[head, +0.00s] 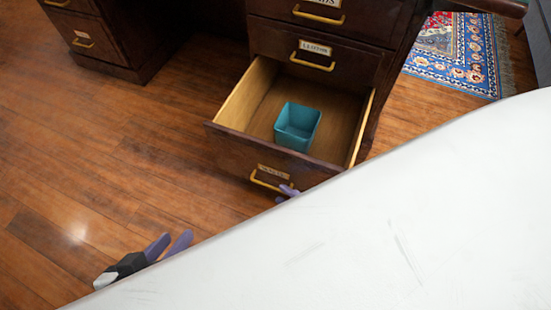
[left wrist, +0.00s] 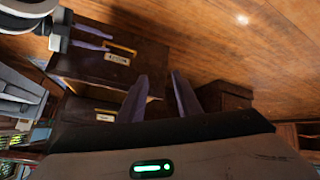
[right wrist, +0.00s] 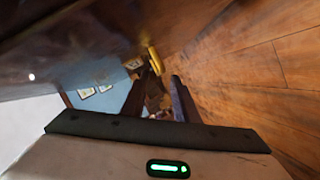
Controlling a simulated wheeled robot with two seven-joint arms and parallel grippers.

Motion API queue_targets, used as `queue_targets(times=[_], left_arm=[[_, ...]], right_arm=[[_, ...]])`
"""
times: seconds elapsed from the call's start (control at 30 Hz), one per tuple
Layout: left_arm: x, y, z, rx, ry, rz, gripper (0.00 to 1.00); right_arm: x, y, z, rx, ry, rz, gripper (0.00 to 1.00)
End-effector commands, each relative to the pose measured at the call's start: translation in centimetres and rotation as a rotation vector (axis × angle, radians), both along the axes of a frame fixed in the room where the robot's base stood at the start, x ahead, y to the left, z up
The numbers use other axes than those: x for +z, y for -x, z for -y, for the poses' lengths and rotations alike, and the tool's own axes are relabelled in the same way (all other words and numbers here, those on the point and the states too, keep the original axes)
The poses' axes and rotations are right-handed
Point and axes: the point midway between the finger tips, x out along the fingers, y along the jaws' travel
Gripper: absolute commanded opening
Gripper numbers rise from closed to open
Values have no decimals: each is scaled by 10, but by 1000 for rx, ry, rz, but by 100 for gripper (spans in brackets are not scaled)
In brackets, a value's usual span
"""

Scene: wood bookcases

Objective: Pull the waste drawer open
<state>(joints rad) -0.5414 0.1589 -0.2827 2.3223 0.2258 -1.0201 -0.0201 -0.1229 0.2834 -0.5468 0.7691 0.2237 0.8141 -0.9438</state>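The waste drawer (head: 236,147) is the dark bottom drawer of the desk in the head view. It stands well open, showing its pale wood inside. A teal bin (head: 298,126) stands in it. Its brass handle (head: 268,182) is on the front under a blurred label. My right gripper (head: 288,190) is at the right end of this handle, mostly hidden behind a white surface. In the right wrist view its fingers are apart, with the brass handle (right wrist: 154,60) near the left fingertip; contact is unclear. My left gripper (head: 175,240) is open and empty above the floor, left of the drawer.
A closed drawer (head: 315,60) with a brass handle is above the open one. Another drawer pedestal (head: 95,42) stands at the back left. A large white surface (head: 400,220) blocks the lower right. A patterned rug (head: 455,60) lies at the right. The wood floor (head: 90,150) at left is clear.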

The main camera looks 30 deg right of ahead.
Motion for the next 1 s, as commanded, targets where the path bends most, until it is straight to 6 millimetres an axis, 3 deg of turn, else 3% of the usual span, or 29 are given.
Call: queue_targets(times=[0.13, 0.33, 0.87, 0.97, 1.0], left_arm=[[-6, 2, -5, -2, -30, -24, 31], [-11, 3, -8, -3, -49, -37, 31], [-9, 2, -8, 0, -44, -33, 31], [1, 3, -7, 0, -42, -32, 31], [8, 3, -7, 0, -42, -33, 31]], right_arm=[[7, 22, 9, -1, -1, -1, 27], [9, 33, 14, -1, 0, 2, 27], [9, 33, 13, -1, 0, 3, 27], [27, 27, 8, 4, 9, 23, 27], [41, 22, 4, 9, 17, 40, 27]])
